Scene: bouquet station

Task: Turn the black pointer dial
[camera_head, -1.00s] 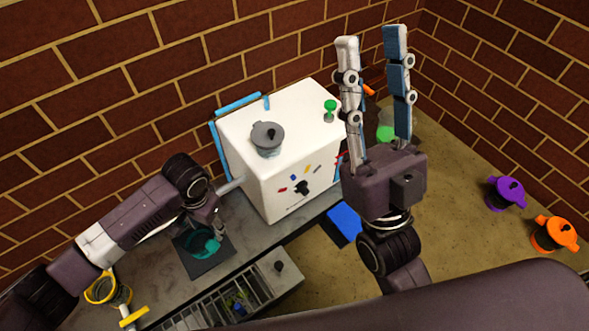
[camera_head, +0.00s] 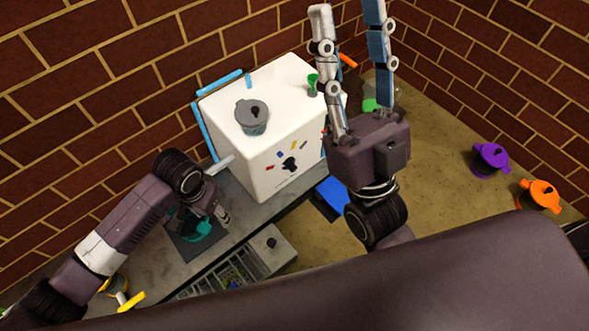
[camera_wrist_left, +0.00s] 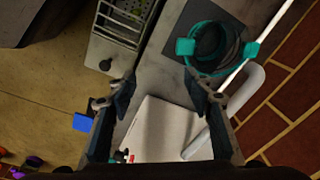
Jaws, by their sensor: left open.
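The black pointer dial (camera_head: 290,163) is on the front face of the white box (camera_head: 262,165), with small coloured marks in an arc above it. The exact angle of its pointer is too small to tell. My left gripper (camera_head: 221,211) is left of the dial and apart from it, beside the box's lower left corner. In the left wrist view its two fingers (camera_wrist_left: 160,92) are spread with nothing held between them, and the white box (camera_wrist_left: 158,130) shows below. My right gripper (camera_head: 348,8) is open and empty, its fingers pointing up the picture right of the box.
A teal pot (camera_wrist_left: 212,48) sits on a dark mat near my left gripper. A rack unit with a black knob (camera_head: 271,242) stands in front. A grey lidded pot (camera_head: 252,115) is on the box. Purple (camera_head: 490,160) and orange (camera_head: 538,196) pots are far right.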

